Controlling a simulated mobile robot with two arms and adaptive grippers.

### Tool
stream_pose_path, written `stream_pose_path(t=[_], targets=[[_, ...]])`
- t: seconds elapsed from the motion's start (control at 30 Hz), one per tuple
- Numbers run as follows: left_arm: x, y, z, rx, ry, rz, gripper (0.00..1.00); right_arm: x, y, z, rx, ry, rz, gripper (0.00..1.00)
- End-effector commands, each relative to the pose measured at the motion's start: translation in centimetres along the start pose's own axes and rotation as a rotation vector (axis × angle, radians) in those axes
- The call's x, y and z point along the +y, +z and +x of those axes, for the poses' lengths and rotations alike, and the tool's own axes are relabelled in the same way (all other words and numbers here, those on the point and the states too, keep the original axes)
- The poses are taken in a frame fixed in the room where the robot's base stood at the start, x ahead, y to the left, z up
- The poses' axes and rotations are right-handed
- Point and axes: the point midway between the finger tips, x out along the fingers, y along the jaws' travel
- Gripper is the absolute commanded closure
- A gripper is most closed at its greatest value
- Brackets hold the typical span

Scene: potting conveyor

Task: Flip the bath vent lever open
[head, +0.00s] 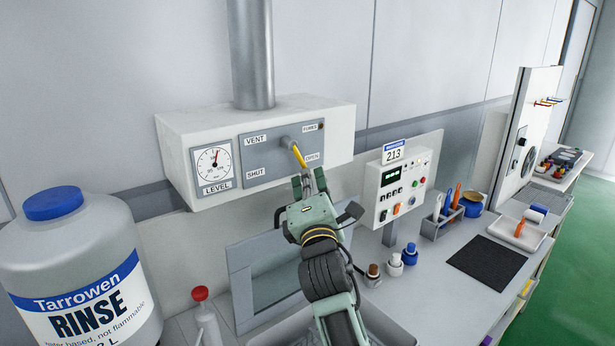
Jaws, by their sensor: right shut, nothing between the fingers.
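My right gripper (309,180) is shut and empty. Its fingertips are just below the handle's lower end; I cannot tell whether they touch it. My left gripper is not in view.
The panel is on a white box (178,150) with a level gauge (214,164). A large rinse bottle (80,255) stands at left. A control box (403,186) stands to the right. Small bottles and a tool holder (442,223) are on the bench.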

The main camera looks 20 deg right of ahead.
Motion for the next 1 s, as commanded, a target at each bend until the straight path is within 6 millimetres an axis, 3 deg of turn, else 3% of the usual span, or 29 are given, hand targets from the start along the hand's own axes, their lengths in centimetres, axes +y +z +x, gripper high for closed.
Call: stream_pose_path(t=[0.3, 0.77, 1.0], targets=[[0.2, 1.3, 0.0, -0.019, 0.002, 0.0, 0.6, -0.1, 0.1, 0.1, -0.001, 0.006, -0.011, 1.0], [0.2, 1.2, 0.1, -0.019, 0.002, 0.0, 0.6, -0.1, 0.6, 1.2, -0.002, 0.044, -0.068, 1.0], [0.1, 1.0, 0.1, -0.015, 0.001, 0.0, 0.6, -0.3, 0.6, -0.5, -0.001, 0.043, -0.068, 1.0]])
